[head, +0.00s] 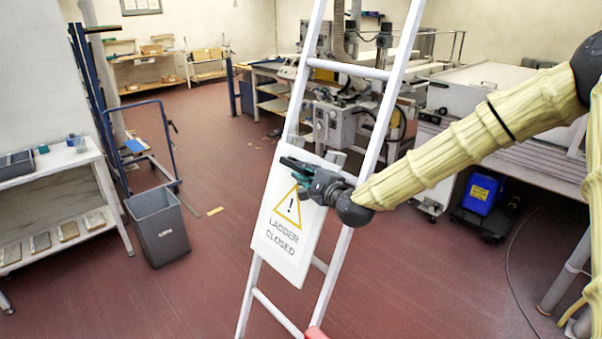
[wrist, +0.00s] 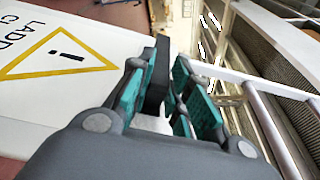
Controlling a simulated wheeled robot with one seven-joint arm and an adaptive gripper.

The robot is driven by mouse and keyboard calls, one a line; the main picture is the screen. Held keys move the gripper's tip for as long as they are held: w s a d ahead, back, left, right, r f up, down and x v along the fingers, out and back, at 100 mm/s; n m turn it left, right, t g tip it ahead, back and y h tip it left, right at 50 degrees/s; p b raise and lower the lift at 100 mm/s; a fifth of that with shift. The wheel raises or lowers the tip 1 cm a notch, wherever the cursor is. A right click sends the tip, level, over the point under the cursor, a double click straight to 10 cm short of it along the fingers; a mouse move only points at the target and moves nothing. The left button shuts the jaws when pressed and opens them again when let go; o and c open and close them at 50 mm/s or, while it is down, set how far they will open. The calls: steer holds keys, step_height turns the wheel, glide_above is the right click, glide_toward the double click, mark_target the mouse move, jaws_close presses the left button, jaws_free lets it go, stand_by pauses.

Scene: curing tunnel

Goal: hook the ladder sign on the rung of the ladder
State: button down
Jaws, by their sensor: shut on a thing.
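The white ladder sign (head: 285,225), with a yellow warning triangle and the words LADDER CLOSED, hangs slightly tilted in front of the ladder (head: 340,255). It also fills the left of the wrist view (wrist: 40,95). My gripper (head: 298,170) is at the sign's upper part, shut on it by a dark grip piece (wrist: 157,78) between the teal finger pads (wrist: 155,95). Grey pieces (head: 336,157) show at the sign's top edge. One bare rung (head: 348,68) is above the sign. I cannot tell whether the sign touches a rung, as that part is hidden.
A grey bin (head: 158,227) and a blue trolley (head: 150,150) stand left. A white shelf (head: 65,160) is at the far left. Machinery (head: 345,125) and a bench (head: 510,150) stand behind and right of the ladder. Red floor is open around the ladder's left.

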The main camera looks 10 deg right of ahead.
steer(key=shift+w+d+f, duration=0.3)
steer(key=shift+w+d, duration=0.2)
steer(key=shift+d, duration=0.25)
steer(key=shift+w+d+f, duration=0.3)
steer(key=shift+w+d, duration=0.2)
steer(key=shift+d, duration=0.2)
steer(key=shift+f, duration=0.25)
steer(key=shift+s+a+f+b, duration=0.2)
steer(key=shift+a+f+b, duration=0.05)
steer(key=shift+f+b, duration=0.55)
steer(key=shift+s+a+f+b, duration=0.15)
steer(key=shift+a+f+b, duration=0.1)
steer(key=shift+f+b, duration=0.5)
steer(key=c, duration=1.3)
jaws_free()
steer(key=shift+o, duration=0.2)
steer(key=shift+s+f, duration=0.1)
steer(key=shift+f, duration=0.05)
steer(key=shift+s, duration=0.1)
